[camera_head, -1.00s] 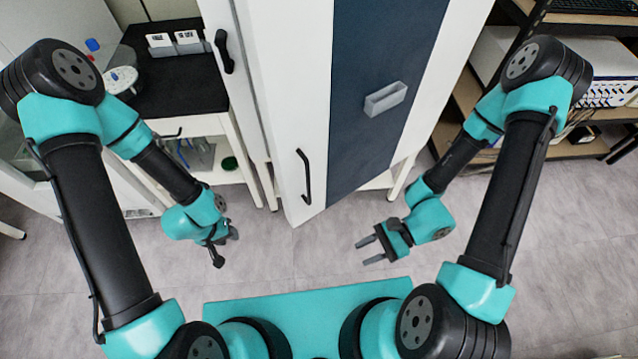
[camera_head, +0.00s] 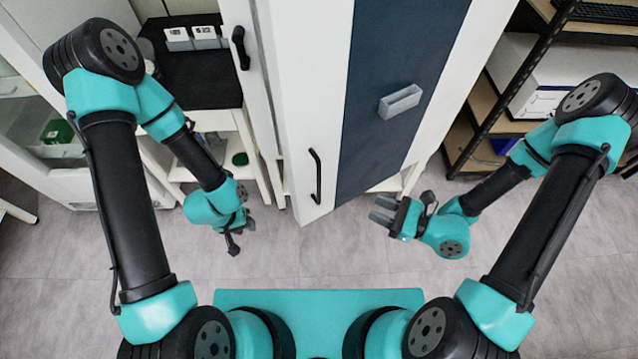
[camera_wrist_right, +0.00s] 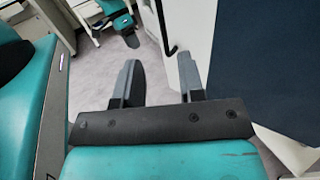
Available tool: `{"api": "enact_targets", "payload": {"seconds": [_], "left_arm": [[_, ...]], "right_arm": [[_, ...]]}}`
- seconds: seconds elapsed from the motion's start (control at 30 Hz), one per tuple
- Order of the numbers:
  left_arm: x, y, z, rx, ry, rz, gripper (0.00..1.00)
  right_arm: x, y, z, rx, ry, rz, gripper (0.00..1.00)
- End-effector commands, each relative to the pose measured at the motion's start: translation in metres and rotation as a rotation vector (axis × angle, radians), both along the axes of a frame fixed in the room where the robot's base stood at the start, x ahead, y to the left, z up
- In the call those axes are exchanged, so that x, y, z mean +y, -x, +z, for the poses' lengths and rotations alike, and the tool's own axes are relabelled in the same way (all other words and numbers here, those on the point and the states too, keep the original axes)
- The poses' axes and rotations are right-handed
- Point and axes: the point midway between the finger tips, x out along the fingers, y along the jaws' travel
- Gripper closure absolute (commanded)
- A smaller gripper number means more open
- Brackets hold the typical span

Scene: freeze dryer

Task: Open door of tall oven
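The tall oven (camera_head: 300,90) is a white cabinet whose front door has a dark blue panel (camera_head: 375,140) and a long black handle (camera_head: 315,177) near its left edge. The door looks shut. My right gripper (camera_head: 383,209) is open and empty, apart from the handle to its right and slightly lower. In the right wrist view, its two fingers (camera_wrist_right: 158,75) are spread, with the black handle (camera_wrist_right: 172,48) beyond them and the blue panel (camera_wrist_right: 270,70) at right. My left gripper (camera_head: 240,236) appears open and empty, low and left of the handle, touching nothing.
A grey holder (camera_head: 400,101) sticks out from the blue panel. A black-topped bench (camera_head: 195,75) stands left, a shelf rack (camera_head: 490,120) right. The floor before the oven is clear.

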Motion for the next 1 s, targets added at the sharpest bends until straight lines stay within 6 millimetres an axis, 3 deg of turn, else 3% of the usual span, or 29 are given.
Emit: {"api": "enact_targets", "payload": {"seconds": [1.0], "left_arm": [[0.0,0.0,0.0,0.0,0.0,0.0,0.63]], "right_arm": [[0.117,-0.053,0.0,0.0,0.0,0.005,0.64]]}}
